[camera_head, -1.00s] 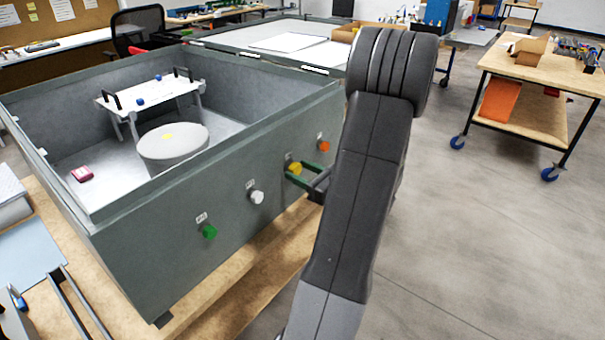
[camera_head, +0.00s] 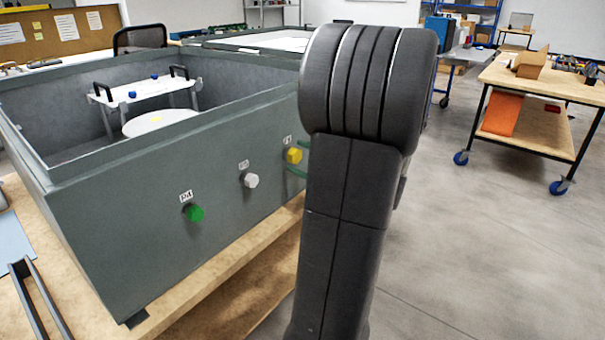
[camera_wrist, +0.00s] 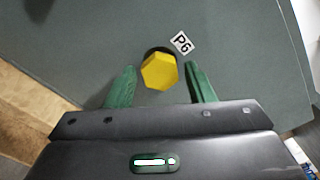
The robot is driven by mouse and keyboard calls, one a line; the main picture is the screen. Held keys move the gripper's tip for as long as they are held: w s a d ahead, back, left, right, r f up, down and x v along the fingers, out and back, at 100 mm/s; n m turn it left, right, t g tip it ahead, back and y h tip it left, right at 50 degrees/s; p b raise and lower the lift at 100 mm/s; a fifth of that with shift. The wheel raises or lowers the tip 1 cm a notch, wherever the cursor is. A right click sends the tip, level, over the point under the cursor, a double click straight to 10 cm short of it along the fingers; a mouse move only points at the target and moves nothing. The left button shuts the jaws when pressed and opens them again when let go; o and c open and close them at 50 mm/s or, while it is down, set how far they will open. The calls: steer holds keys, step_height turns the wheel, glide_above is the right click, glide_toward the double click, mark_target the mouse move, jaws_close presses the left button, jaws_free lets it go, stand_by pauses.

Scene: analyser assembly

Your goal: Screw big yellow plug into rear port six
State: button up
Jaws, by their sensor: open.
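The big yellow plug (camera_wrist: 159,72) has a hexagonal head and sits at the port labelled P6 (camera_wrist: 181,42) on the grey box wall. How deep it is seated cannot be told. In the head view the yellow plug (camera_head: 294,155) is the rightmost plug visible. My gripper (camera_wrist: 160,82) is open in the wrist view, with one green finger on each side of the plug's lower part and gaps between fingers and head. In the head view my arm hides most of the gripper; only a bit of green finger shows beside the plug.
A white plug (camera_head: 250,180) and a green plug (camera_head: 194,213) sit in the same wall of the grey box (camera_head: 130,235). The box stands on a wooden table (camera_head: 215,290). A wheeled cart (camera_head: 540,85) stands to the right, with open floor between.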

steer(key=n+b, duration=0.2)
steer(key=b, duration=0.1)
steer(key=n+b, duration=0.2)
steer(key=b, duration=0.2)
steer(key=shift+f+n, duration=0.3)
steer(key=shift+f, duration=0.05)
steer(key=n+b, duration=0.4)
steer(key=b, duration=0.3)
steer(key=n+b, duration=0.3)
steer(key=b, duration=0.1)
steer(key=shift+r+n+b, duration=0.3)
steer(key=shift+n+b, duration=0.2)
steer(key=shift+n, duration=0.4)
